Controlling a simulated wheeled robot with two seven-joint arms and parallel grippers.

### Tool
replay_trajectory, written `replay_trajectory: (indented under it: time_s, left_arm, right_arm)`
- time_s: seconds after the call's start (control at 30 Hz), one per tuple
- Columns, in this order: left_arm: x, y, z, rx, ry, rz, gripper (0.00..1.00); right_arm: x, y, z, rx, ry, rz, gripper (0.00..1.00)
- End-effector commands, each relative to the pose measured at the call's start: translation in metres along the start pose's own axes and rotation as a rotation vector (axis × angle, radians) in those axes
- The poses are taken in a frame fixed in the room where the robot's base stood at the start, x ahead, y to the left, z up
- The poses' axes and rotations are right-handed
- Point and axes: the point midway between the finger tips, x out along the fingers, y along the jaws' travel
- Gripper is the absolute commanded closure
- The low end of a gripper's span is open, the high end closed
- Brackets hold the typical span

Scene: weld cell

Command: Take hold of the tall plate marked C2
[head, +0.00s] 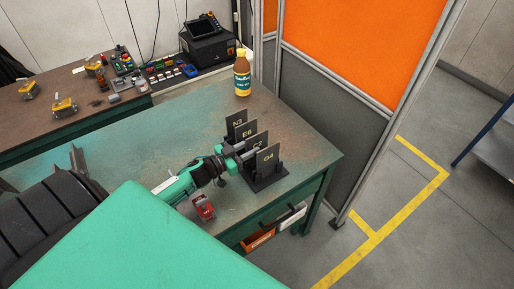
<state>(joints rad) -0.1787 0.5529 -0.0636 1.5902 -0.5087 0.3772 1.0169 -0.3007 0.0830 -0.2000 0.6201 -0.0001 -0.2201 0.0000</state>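The dark plate marked C2 (258,144) stands upright in a black rack (268,181) on the green table. It is third from the back, between the plate marked E6 (248,132) and the front plate marked G4 (268,158). The plate marked N3 (237,121) is at the back. My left gripper (250,150) reaches in from the left, with its fingers at the left edge of C2. The G4 plate and the gripper hide C2's lower part. The fingers are too small to tell whether they are apart or closed on C2. My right gripper is not in view.
A red clamp-like item (203,208) lies on the table below my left arm. An orange and grey screen (335,95) rises behind the table's right side. The table top left of the rack is mostly clear.

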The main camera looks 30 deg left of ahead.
Motion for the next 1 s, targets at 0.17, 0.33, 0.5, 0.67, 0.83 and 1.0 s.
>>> replay_trajectory:
  time_s: [0.17, 0.33, 0.5, 0.67, 0.83, 1.0]
  left_arm:
    - [0.019, 0.000, -0.001, 0.000, 0.001, 0.000, 0.69]
    - [0.024, 0.000, 0.000, 0.000, 0.001, 0.001, 0.69]
    - [0.024, 0.000, 0.000, 0.000, 0.000, 0.001, 0.71]
    - [0.024, 0.000, 0.000, 0.000, 0.000, 0.001, 1.00]
    - [0.024, 0.000, 0.000, 0.000, 0.000, 0.001, 1.00]
    - [0.024, 0.000, -0.002, 0.001, 0.004, 0.001, 1.00]
  right_arm:
    - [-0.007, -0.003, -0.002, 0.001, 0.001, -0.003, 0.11]
    - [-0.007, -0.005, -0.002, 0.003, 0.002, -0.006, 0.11]
    - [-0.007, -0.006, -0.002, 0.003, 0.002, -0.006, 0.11]
    - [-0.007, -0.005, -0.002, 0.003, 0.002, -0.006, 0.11]
    - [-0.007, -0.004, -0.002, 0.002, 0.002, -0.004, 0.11]
    - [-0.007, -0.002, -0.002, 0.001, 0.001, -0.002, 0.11]
